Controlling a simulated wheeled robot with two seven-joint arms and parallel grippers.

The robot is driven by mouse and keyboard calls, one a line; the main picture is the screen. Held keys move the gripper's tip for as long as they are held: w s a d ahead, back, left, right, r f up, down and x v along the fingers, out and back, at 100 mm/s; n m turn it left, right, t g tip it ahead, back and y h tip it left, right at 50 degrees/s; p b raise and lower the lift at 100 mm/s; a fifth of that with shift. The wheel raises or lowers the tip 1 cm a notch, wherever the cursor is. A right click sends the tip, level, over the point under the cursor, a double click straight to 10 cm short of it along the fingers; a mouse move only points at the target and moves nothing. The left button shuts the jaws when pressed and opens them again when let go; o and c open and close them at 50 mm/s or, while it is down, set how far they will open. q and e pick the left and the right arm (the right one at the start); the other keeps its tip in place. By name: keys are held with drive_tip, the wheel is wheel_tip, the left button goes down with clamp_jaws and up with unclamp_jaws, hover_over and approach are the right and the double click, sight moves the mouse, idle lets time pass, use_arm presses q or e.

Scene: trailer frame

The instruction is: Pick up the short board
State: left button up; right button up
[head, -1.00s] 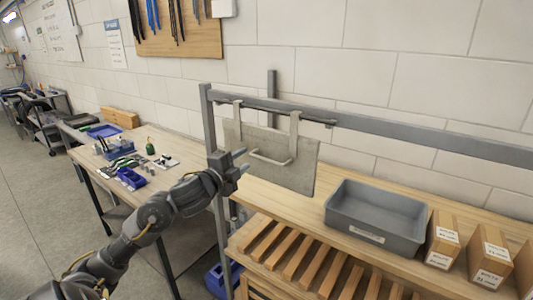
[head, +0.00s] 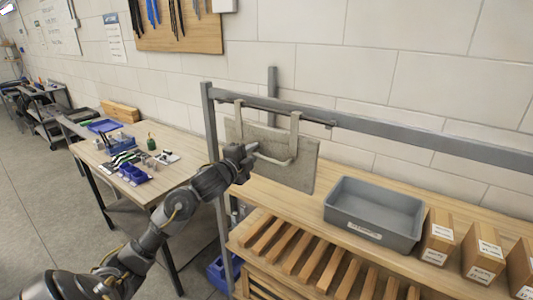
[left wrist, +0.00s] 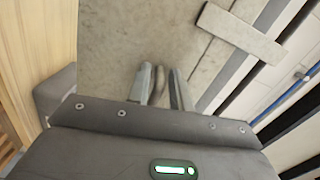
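The short board (head: 304,172) is a grey, rough-faced panel. In the left wrist view the board (left wrist: 110,40) fills the upper left, and the two fingers (left wrist: 162,85) stand apart with a narrow gap. A pale piece, apparently the handle, shows between them; firm contact is not visible. My right gripper is not in view.
A grey bin (head: 375,215) and several cardboard boxes (head: 438,237) stand on the wooden bench right of the board. A slatted wooden rack (head: 300,250) lies below. A grey post (head: 212,130) stands just left of the board. A second table (head: 120,190) with small parts is at left.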

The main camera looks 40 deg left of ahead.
use_arm(q)
clamp_jaws()
idle(1.0)
drive_tip(key=shift+r, duration=0.1)
